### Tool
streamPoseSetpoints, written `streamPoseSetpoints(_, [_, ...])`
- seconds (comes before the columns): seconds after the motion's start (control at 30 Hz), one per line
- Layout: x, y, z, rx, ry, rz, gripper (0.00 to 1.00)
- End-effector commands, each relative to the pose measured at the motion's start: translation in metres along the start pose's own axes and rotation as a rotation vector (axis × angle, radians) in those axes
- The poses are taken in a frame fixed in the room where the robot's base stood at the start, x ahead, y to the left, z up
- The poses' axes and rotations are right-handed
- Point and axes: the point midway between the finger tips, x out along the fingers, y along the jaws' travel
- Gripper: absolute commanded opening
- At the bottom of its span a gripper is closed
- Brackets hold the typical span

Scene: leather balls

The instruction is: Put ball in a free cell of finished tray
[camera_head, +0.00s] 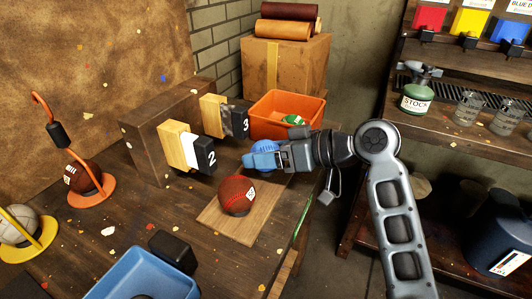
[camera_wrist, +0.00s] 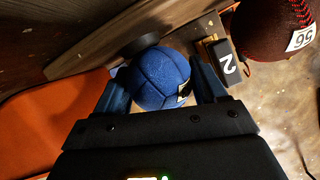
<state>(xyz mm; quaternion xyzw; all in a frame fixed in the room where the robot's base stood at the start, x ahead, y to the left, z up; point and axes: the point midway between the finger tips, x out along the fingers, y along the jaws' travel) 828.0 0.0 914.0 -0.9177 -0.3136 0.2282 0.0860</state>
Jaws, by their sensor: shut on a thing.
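My gripper (camera_head: 262,160) is shut on a blue panelled ball (camera_wrist: 160,78) with a small dark-and-white label at its side. In the wrist view the ball sits between my two blue fingers (camera_wrist: 162,88). In the head view the blue ball (camera_head: 268,147) is partly hidden by the fingers, above the bench near the front of the orange bin. A red ball (camera_head: 238,195) rests on a light wooden board, to the left of and below my gripper. No tray marked as finished can be made out; a blue tray (camera_head: 145,272) is cut off at the bottom edge.
The orange bin (camera_head: 285,110) holds something green. Blocks numbered 2 (camera_head: 190,150) and 3 (camera_head: 225,117) jut from a wooden upright close left of my gripper. A dark red ball (camera_head: 84,178) and a whitish ball (camera_head: 17,226) sit on stands at left.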

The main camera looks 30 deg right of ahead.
Motion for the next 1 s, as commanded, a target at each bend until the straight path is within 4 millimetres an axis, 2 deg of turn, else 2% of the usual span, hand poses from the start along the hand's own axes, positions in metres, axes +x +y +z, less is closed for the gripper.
streamPoseSetpoints(0.17, [0.001,0.001,0.002,0.000,0.000,0.000,0.37])
streamPoseSetpoints(0.2, [0.001,0.001,0.002,0.000,0.000,0.000,0.73])
streamPoseSetpoints(0.43, [0.001,0.000,0.002,0.000,0.000,0.000,0.95])
streamPoseSetpoints(0.77, [-0.002,0.000,-0.002,0.000,0.000,0.001,0.96])
streamPoseSetpoints(0.87, [-0.012,0.001,-0.001,0.000,0.001,0.002,0.96])
streamPoseSetpoints(1.0, [-0.038,0.001,-0.001,0.000,0.002,0.004,0.96])
